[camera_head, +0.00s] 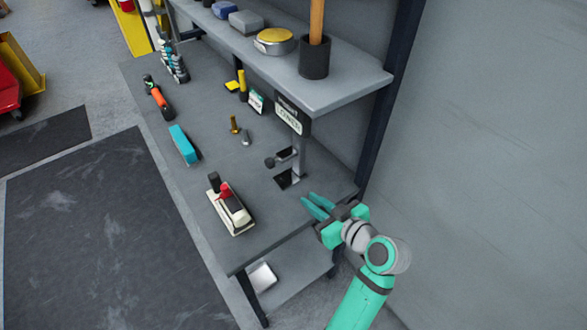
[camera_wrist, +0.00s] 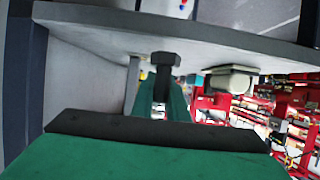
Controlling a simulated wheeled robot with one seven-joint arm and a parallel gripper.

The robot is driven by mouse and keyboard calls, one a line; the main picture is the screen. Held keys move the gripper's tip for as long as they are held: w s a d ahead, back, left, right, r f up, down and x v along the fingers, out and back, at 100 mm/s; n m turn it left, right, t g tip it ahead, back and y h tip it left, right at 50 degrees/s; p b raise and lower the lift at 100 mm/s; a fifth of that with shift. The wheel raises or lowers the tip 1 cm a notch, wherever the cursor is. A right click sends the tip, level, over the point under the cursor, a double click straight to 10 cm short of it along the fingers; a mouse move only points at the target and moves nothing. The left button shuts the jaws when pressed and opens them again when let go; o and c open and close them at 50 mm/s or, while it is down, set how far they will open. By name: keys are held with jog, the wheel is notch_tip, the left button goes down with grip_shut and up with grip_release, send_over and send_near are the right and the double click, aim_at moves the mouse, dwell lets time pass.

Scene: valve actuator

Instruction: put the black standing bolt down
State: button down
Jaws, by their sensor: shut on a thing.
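My gripper (camera_head: 317,206) is at the near right end of the workbench (camera_head: 190,95), with its green fingers pointing left toward the bench. In the wrist view, the black bolt (camera_wrist: 166,59) shows its dark hexagonal head at the tips of my gripper (camera_wrist: 158,92). The fingers are shut on it, and its shank is mostly hidden between them. I cannot make the bolt out in the head view. I cannot tell whether it touches the bench.
A metal bracket with a black knob (camera_head: 284,160) stands near my gripper. A cream and red device (camera_head: 230,205) lies left of it. A shelf (camera_head: 325,90) overhangs the bench's right side.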

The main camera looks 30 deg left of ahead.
jog(key=shift+w, duration=0.35)
send_over(279, 174)
jog(key=d, duration=0.3)
jog(key=shift+s, duration=0.4)
jog(key=a, duration=0.2)
jog(key=w+a, duration=0.1)
jog(key=shift+w+a, duration=0.15)
jog(key=shift+a, duration=0.2)
jog(key=shift+f, duration=0.55)
jog(key=shift+d+f, duration=0.1)
jog(key=shift+f, duration=0.05)
jog(key=shift+f, duration=0.15)
jog(key=c, duration=1.7)
grip_release()
jog(key=shift+c, duration=0.2)
